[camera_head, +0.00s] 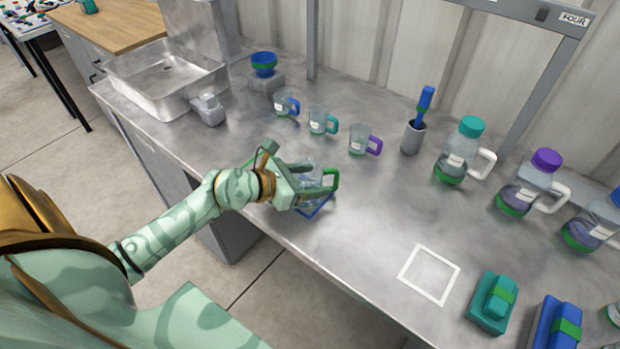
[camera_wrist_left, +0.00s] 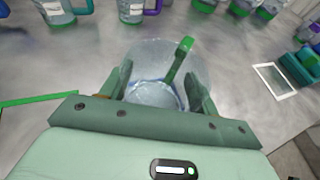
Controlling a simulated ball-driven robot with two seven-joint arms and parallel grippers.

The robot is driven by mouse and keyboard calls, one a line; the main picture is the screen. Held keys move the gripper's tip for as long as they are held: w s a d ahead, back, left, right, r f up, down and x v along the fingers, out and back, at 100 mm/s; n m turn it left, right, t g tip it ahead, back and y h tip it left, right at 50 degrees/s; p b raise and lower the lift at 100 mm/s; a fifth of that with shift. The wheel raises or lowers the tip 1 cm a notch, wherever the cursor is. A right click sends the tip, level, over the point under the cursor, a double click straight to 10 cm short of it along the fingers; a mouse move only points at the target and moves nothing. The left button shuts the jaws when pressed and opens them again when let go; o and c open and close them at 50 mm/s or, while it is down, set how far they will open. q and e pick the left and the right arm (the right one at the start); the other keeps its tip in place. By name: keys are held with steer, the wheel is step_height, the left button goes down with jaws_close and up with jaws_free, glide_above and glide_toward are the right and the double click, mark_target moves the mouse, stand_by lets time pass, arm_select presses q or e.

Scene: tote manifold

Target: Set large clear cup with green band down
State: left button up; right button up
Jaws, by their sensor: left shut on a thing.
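The large clear cup with a green handle (camera_head: 312,178) is at the near edge of the metal bench, over or on a blue-outlined square (camera_head: 316,211). In the left wrist view the cup (camera_wrist_left: 160,58) sits between the fingers, with its green handle pointing away. My left gripper (camera_head: 296,183) is shut on the cup from its left side. I cannot tell whether the cup's base touches the bench. The cup's band is not clear to see. My right gripper is not in view.
Several small cups stand behind, including one with a purple handle (camera_head: 360,142). A grey holder (camera_head: 412,138) has a blue tool in it. Lidded jugs (camera_head: 464,150) stand at the right. A white-outlined square (camera_head: 429,274) is empty. A metal sink (camera_head: 165,78) is at the left.

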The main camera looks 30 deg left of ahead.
arm_select(q)
steer(key=o, duration=1.1)
steer(key=shift+c, duration=0.2)
steer(key=shift+r, duration=0.1)
steer(key=shift+s+a+r, duration=0.15)
steer(key=shift+s+a, duration=0.05)
steer(key=shift+s, duration=0.1)
steer(key=p+v, duration=0.1)
steer(key=v, duration=1)
steer(key=shift+p, duration=0.4)
steer(key=shift+s+a+r, duration=0.1)
steer(key=shift+s+r, duration=0.05)
